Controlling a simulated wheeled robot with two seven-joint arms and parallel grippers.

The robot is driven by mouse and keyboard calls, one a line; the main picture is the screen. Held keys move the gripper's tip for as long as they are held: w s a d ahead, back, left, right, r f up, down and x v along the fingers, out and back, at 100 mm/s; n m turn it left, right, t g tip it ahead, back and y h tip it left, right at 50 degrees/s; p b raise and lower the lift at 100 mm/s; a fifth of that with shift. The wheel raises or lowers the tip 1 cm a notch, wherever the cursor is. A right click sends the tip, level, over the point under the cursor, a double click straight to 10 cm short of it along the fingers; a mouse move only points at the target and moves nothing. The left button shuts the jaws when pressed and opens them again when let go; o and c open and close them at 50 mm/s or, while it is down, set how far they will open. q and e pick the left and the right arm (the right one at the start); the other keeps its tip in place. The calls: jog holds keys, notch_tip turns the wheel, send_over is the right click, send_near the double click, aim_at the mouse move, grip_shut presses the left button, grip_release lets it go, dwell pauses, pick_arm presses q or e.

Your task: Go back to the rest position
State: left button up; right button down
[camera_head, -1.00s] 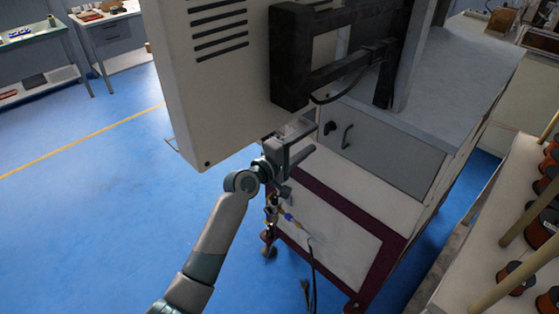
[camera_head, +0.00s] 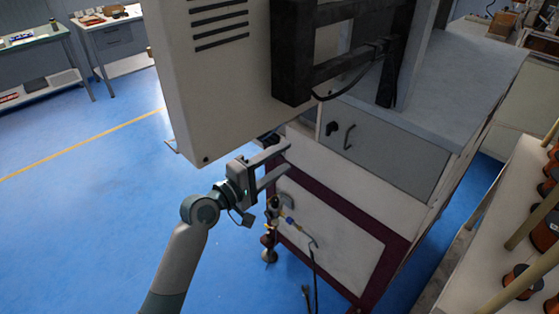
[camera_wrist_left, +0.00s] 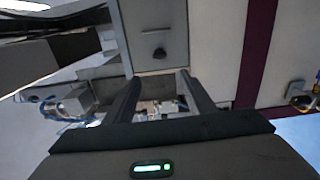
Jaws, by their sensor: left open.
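My left gripper (camera_head: 277,168) is open and empty in the head view. Its two fingers point right, toward the white and maroon front of the coil winder cabinet (camera_head: 335,225), below the hanging grey control box (camera_head: 215,75). In the left wrist view the open fingers (camera_wrist_left: 165,95) show with nothing between them. The grey drawer panel (camera_wrist_left: 158,35) with its dark knob lies beyond them. My right gripper is in neither view.
A blue and yellow air fitting (camera_head: 288,218) with a hanging cable is on the cabinet front. Wire spools (camera_head: 521,281) stand on a bench at the right. Workbenches (camera_head: 108,40) are at the far left. The blue floor (camera_head: 80,200) at left is clear.

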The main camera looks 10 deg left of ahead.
pick_arm(q)
jog(key=s+a+f+m+g+y, duration=0.1)
jog(key=a+f+y, duration=0.1)
jog(key=f, duration=1.1)
jog(key=a+f+g+y, duration=0.2)
jog(key=a+f+y, duration=0.1)
jog(key=f, duration=1)
jog(key=s+a+f+m+g+y, duration=0.15)
jog(key=s+f, duration=0.45)
jog(key=f, duration=0.6)
jog(key=s+a+f+m+g+y, duration=0.1)
jog(key=s+a+f+m+g, duration=0.15)
jog(key=s+f, duration=0.65)
jog(key=s+a+f+m+g+y, duration=0.1)
jog(key=s+a+f+m+g, duration=0.1)
jog(key=s+f, duration=0.7)
jog(key=s+a+f+m+g+y, duration=0.1)
jog(key=s+a+f, duration=0.1)
jog(key=s+f, duration=0.75)
jog(key=s+a+f+m+g, duration=0.1)
jog(key=s+f+m, duration=0.1)
jog(key=s, duration=1.1)
jog(key=s+a+f+m+g+y, duration=0.1)
jog(key=s+f, duration=0.4)
jog(key=s, duration=0.7)
jog(key=m+g, duration=0.1)
jog(key=m, duration=0.1)
jog(key=shift+s+m+g, duration=0.3)
jog(key=shift+s, duration=0.1)
